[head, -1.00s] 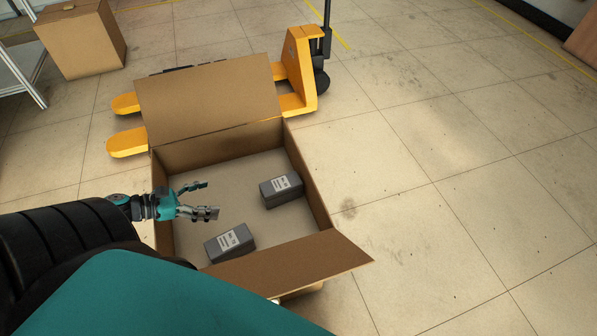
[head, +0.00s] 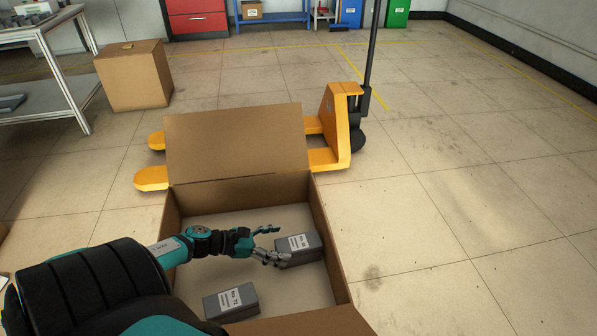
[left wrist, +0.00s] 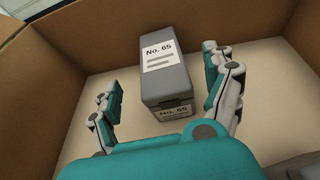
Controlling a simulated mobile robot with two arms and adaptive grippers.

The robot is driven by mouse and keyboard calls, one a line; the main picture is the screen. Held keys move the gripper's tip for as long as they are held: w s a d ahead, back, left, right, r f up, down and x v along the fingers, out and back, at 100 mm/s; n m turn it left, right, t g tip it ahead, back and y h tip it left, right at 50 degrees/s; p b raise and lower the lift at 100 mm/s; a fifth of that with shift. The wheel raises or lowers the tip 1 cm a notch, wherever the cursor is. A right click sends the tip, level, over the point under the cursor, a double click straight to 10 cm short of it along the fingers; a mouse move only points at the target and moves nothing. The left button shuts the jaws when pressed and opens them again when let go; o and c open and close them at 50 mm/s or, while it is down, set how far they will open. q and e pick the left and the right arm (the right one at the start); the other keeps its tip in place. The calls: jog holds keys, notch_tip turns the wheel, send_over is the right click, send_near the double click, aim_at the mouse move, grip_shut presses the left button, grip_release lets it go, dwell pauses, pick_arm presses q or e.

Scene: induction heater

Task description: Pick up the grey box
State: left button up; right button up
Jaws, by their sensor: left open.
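Two grey boxes with white labels lie in the open cardboard box (head: 333,262). The farther grey box (head: 299,249) is on the right side; in the left wrist view this grey box (left wrist: 166,75) reads "No. 65". The nearer grey box (head: 231,302) lies toward the front left. My left gripper (head: 271,243) is open, just left of the farther grey box. In the left wrist view my left gripper (left wrist: 165,90) has one finger on each side of that box's line, with a gap on the left and the right finger close to its side. My right gripper is out of view.
The cardboard box's walls stand around the gripper, with a raised flap (head: 237,143) at the back. A yellow pallet jack (head: 338,130) stands behind it. A closed carton (head: 133,76) and a metal table (head: 62,65) are at the upper left. The floor to the right is clear.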

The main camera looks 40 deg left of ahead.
aim_at(293, 243)
pick_arm(q)
jog(key=shift+b+x, duration=0.5)
jog(key=shift+x, duration=2.25)
jog(key=shift+c, duration=0.3)
jog(key=c, duration=1.3)
jog(key=shift+c, duration=0.9)
jog(key=shift+r, duration=0.15)
